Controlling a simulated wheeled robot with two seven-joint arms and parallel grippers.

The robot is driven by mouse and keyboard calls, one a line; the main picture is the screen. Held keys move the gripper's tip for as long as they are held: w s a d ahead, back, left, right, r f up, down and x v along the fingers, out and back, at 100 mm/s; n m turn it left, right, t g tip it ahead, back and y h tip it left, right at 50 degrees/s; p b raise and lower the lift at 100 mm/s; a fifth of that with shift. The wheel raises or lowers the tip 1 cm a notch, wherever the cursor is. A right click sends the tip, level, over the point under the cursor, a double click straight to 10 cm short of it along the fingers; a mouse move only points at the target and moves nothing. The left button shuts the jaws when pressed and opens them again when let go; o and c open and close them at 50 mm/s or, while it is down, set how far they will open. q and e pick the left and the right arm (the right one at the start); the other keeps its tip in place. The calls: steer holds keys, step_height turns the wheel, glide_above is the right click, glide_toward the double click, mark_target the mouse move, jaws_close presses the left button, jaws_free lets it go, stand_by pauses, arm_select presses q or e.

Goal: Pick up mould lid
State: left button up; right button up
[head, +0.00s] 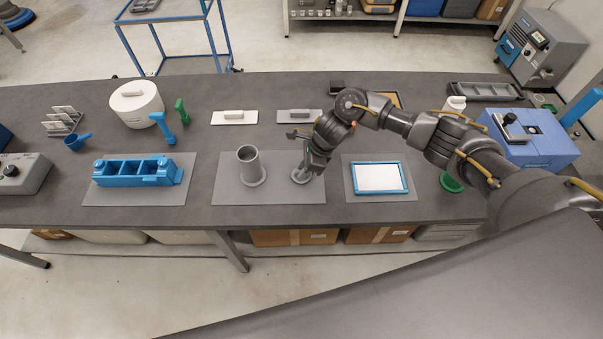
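A grey round flanged piece (299,179), which looks like the mould lid, sits at the right part of a grey mat (280,194). The grey cylindrical mould (249,165) stands upright on its round base to the left on the same mat. My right gripper (308,174) points down at the lid and hides its upper part. I cannot tell whether the fingers are open or closed on it. My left gripper is not in view.
Left of the mat is a blue compartmented mould (131,174); right is a blue-framed white tray (379,178). A white round tub (137,101) stands at back left, a blue machine (535,140) at right.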

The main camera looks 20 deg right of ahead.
jaws_close()
steer(key=shift+r, duration=0.1)
